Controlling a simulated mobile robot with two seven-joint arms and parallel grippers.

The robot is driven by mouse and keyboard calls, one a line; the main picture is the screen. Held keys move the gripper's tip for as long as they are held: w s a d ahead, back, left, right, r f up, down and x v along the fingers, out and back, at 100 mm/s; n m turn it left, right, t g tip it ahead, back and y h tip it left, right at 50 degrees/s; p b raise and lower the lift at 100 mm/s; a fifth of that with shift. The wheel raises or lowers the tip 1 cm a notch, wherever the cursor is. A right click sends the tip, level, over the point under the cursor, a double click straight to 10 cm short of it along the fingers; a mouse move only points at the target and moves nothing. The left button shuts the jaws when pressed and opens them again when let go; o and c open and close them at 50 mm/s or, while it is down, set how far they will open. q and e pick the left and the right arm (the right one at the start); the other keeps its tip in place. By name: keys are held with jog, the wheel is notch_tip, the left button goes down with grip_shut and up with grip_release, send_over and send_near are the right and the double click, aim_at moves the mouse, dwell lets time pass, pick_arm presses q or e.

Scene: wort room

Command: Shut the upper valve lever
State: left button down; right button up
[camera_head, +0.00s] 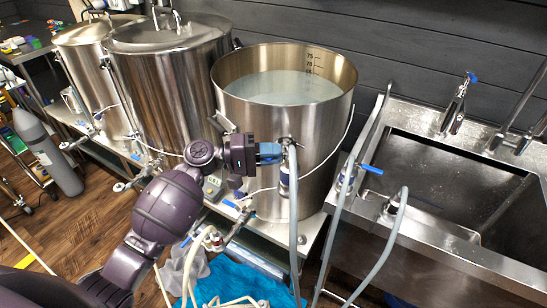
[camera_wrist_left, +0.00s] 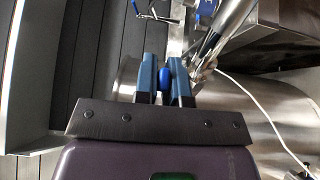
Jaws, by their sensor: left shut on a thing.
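My left gripper (camera_head: 270,153) reaches in from the left to the valve at the front of the open steel kettle (camera_head: 262,118). In the left wrist view, my left gripper (camera_wrist_left: 165,78) has its two blue fingers on either side of a blue valve lever (camera_wrist_left: 165,82) and is shut on it. In the head view the fingers hide most of this lever. The valve fitting (camera_head: 287,142) shows just past the fingertips, with a hose running down from it. My right gripper is not in view.
Another blue lever (camera_head: 230,204) sits lower, near the bench front. A steel sink (camera_head: 440,190) with hoses and a blue-handled valve (camera_head: 371,169) stands on the right. Two more kettles and a grey gas cylinder (camera_head: 48,150) are on the left. A blue cloth (camera_head: 240,282) lies below.

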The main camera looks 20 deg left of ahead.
pick_arm(q)
jog(key=a+m+g+b, duration=0.1)
jog(key=m+g+b, duration=0.1)
jog(key=g, duration=0.1)
jog(key=w+a+m+g+b, duration=0.1)
jog(key=m+g+b, duration=0.1)
jog(key=g+b, duration=0.1)
jog(key=w+a+m+g+h+b, duration=0.1)
jog(key=m+g+b, duration=0.1)
jog(key=g, duration=0.3)
jog(key=shift+w+a+f+m, duration=0.15)
jog(key=shift+a+m, duration=0.1)
jog(key=shift+m, duration=0.25)
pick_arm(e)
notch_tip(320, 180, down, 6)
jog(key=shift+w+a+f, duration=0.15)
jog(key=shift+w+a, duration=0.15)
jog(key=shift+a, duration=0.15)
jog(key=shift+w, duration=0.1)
pick_arm(q)
jog(key=c, duration=1.5)
grip_release()
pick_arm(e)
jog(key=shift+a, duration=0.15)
